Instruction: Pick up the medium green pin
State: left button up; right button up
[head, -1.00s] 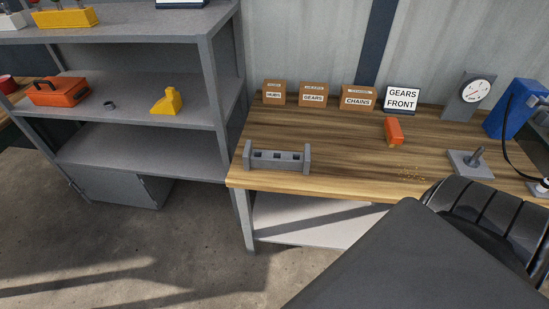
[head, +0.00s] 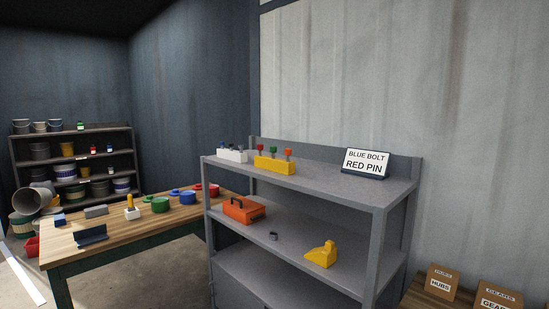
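A yellow block (head: 274,167) stands on the top of the grey shelf unit (head: 318,181) and holds upright pins. A pin with a green head (head: 273,150) is in the middle, between a red-headed pin (head: 260,148) and an orange-headed pin (head: 288,153). The view does not show whether the green one is the medium pin. Neither of my grippers is in the head view.
A white block (head: 233,156) with small bolts stands left of the yellow block. A sign (head: 366,162) reads "BLUE BOLT RED PIN". An orange toolbox (head: 243,210) and a yellow part (head: 321,255) sit one shelf lower. A wooden table (head: 130,229) stands left.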

aim_at(273, 149)
jog(key=u, duration=0.95)
jog(key=i, duration=2.8)
jog(key=z, duration=3.1)
